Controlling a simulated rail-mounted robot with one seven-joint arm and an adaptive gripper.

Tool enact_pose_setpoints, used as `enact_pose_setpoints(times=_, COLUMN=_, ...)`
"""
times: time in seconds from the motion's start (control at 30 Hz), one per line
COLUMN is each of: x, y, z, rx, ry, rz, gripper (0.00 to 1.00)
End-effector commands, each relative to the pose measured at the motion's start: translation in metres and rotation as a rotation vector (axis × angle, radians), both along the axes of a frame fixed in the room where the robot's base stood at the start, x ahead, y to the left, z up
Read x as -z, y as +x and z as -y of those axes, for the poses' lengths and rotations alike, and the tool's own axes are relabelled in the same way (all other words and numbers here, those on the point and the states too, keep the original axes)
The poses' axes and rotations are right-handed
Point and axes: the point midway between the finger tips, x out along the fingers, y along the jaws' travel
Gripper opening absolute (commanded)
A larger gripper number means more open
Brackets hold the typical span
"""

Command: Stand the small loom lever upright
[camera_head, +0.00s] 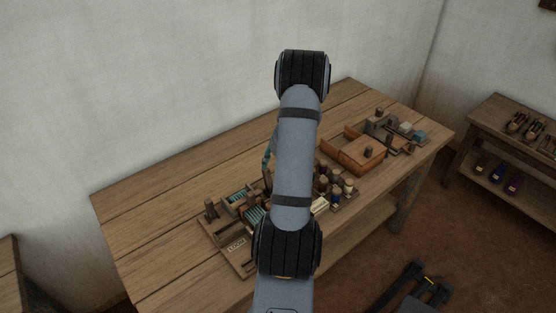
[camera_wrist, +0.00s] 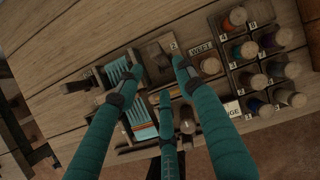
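My gripper (camera_wrist: 158,78) has three teal fingers with dark tips. The loom board (camera_head: 238,258) lies at the table's front left, with teal thread panels (camera_head: 238,195). They also show in the wrist view (camera_wrist: 116,71). A dark peg (camera_wrist: 76,87) sticks out at the board's left. A brown wooden piece (camera_wrist: 156,56) lies between the fingertips. I cannot tell which of these is the lever, or its tilt.
Numbered compartments hold several capped spools (camera_wrist: 248,50) right of the fingers, close to the right finger. An orange-brown wooden box (camera_head: 358,154) and a tray of small parts (camera_head: 392,128) stand farther right. The table's back left (camera_head: 150,200) is clear.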

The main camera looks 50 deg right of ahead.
Motion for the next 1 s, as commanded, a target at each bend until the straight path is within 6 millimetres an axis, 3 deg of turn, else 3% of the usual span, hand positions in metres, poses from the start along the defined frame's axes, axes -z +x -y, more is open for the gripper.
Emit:
enact_pose_setpoints(times=0.1, x=-0.022, y=-0.008, z=-0.002, rx=0.000, ry=-0.002, rz=0.003, gripper=0.37)
enact_pose_setpoints(times=0.23, x=-0.036, y=-0.015, z=-0.003, rx=0.000, ry=-0.002, rz=0.003, gripper=0.37)
enact_pose_setpoints(times=0.63, x=-0.044, y=-0.018, z=-0.005, rx=-0.001, ry=0.001, rz=0.001, gripper=0.37)
enact_pose_setpoints(times=0.7, x=-0.043, y=-0.016, z=-0.007, rx=-0.005, ry=0.001, rz=0.001, gripper=0.33)
enact_pose_setpoints(times=0.87, x=-0.033, y=0.018, z=-0.035, rx=-0.085, ry=0.002, rz=0.001, gripper=0.24)
enact_pose_setpoints(times=0.97, x=-0.014, y=0.056, z=-0.075, rx=-0.186, ry=0.019, rz=-0.010, gripper=0.18)
enact_pose_setpoints(times=1.0, x=-0.006, y=0.084, z=-0.091, rx=-0.248, ry=0.010, rz=-0.005, gripper=0.16)
